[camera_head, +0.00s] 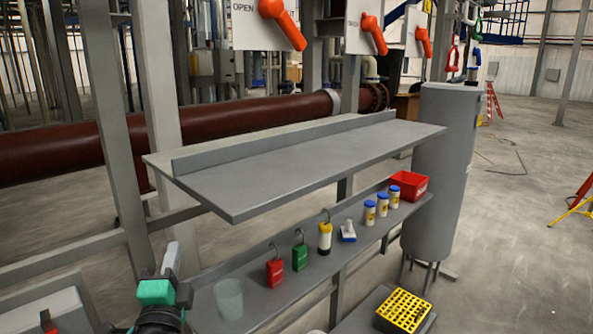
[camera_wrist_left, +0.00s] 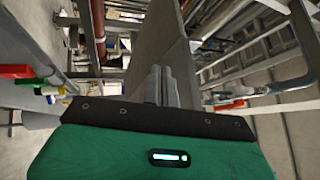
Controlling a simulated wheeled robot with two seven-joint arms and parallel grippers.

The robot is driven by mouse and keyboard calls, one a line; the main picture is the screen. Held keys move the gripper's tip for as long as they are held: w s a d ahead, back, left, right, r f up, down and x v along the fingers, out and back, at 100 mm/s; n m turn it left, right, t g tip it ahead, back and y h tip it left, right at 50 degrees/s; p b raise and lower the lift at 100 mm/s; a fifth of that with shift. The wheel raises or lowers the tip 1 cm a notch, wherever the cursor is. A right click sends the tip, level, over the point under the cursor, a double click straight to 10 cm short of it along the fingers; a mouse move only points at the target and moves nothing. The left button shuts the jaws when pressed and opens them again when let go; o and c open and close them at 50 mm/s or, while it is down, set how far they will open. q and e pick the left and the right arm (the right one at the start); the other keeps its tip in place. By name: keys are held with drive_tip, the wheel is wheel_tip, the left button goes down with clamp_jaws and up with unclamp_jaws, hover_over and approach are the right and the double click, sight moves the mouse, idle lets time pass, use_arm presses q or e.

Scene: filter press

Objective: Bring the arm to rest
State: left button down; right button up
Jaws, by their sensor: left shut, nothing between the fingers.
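My left gripper (camera_head: 171,258) is at the lower left in the head view, with a green body and grey fingers pointing up. It is shut and empty, left of the lower shelf and apart from the items on it. In the left wrist view its two grey fingers (camera_wrist_left: 162,84) lie side by side above the green housing. My right gripper does not show in either view.
An empty upper shelf (camera_head: 300,165) hangs over a lower shelf (camera_head: 260,300). The lower one holds a clear beaker (camera_head: 229,299), red padlock (camera_head: 275,272), green padlock (camera_head: 300,256), several blue-capped bottles and a red bin (camera_head: 408,185). A grey cylinder (camera_head: 445,165) stands right.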

use_arm(q)
drive_tip(key=s+a+f+n+g, duration=0.1)
drive_tip(key=s+f+n+g, duration=0.2)
drive_tip(key=f, duration=0.5)
drive_tip(key=s+a+f+n+g, duration=0.1)
drive_tip(key=s+f+n+g, duration=0.15)
drive_tip(key=f, duration=0.65)
drive_tip(key=s+d+f+n+g+h, duration=0.1)
drive_tip(key=s+f+n+g, duration=0.4)
drive_tip(key=s+f, duration=0.6)
drive_tip(key=s+d+f+n+g+h, duration=0.15)
drive_tip(key=s+f+n+g, duration=0.25)
drive_tip(key=s+f+g, duration=0.7)
wheel_tip(320, 180, down, 34)
drive_tip(key=s+f+t+b, duration=0.1)
drive_tip(key=s+t+b, duration=0.1)
drive_tip(key=b, duration=0.5)
drive_tip(key=s+a+f+b, duration=0.2)
drive_tip(key=s+f, duration=0.7)
drive_tip(key=f, duration=0.5)
drive_tip(key=s+a+f+g+b, duration=0.1)
drive_tip(key=s+f+b, duration=0.4)
drive_tip(key=s+f, duration=0.5)
wheel_tip(320, 180, down, 4)
drive_tip(key=shift+s+a+r+m, duration=0.15)
drive_tip(key=shift+s+a+m, duration=0.2)
drive_tip(key=shift+a, duration=0.25)
drive_tip(key=shift+w, duration=0.1)
